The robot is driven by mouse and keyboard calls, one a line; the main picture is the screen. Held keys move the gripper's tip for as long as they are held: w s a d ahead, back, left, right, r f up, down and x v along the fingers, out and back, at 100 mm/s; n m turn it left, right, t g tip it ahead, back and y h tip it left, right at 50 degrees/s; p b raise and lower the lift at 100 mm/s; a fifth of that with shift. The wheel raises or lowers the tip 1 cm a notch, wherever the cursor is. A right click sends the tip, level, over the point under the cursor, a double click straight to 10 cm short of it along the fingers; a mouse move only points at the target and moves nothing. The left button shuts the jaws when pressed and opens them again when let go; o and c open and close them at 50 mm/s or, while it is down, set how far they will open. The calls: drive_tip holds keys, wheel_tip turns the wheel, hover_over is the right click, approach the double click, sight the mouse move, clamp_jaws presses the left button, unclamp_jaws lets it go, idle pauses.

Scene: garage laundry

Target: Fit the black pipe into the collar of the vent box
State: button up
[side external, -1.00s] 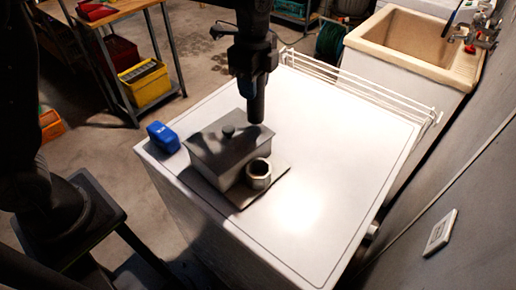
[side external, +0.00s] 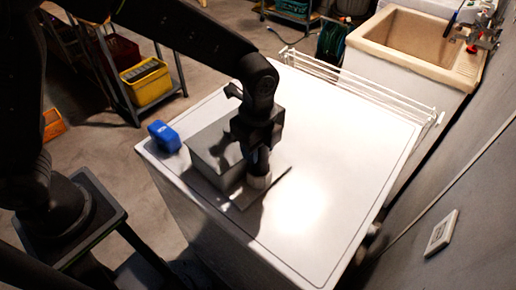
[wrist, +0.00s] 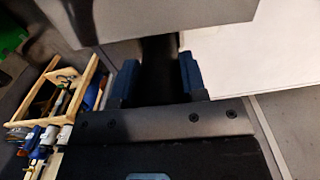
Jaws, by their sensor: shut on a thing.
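The grey vent box (side external: 206,160) stands on the white top, partly hidden by my arm. Its short light collar (side external: 259,182) shows at its front right corner. My gripper (side external: 258,150) is over the collar, shut on the black pipe (side external: 262,163), which is held about upright. The pipe's lower end meets the collar's mouth in the side view; I cannot tell whether it is inside or how deep. In the wrist view the dark pipe (wrist: 158,62) sits between two blue fingertips (wrist: 158,78), with a grey surface of the box (wrist: 150,18) close beyond. The collar is hidden there.
A blue object (side external: 164,136) lies at the white top's left edge, near the box. The white top (side external: 340,150) is clear to the right. A white wire rack (side external: 360,88) runs along its back edge, with a sink (side external: 410,40) behind.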

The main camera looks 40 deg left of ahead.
drive_tip(key=shift+f, duration=0.45)
drive_tip(key=shift+f, duration=0.1)
drive_tip(key=o, duration=0.9)
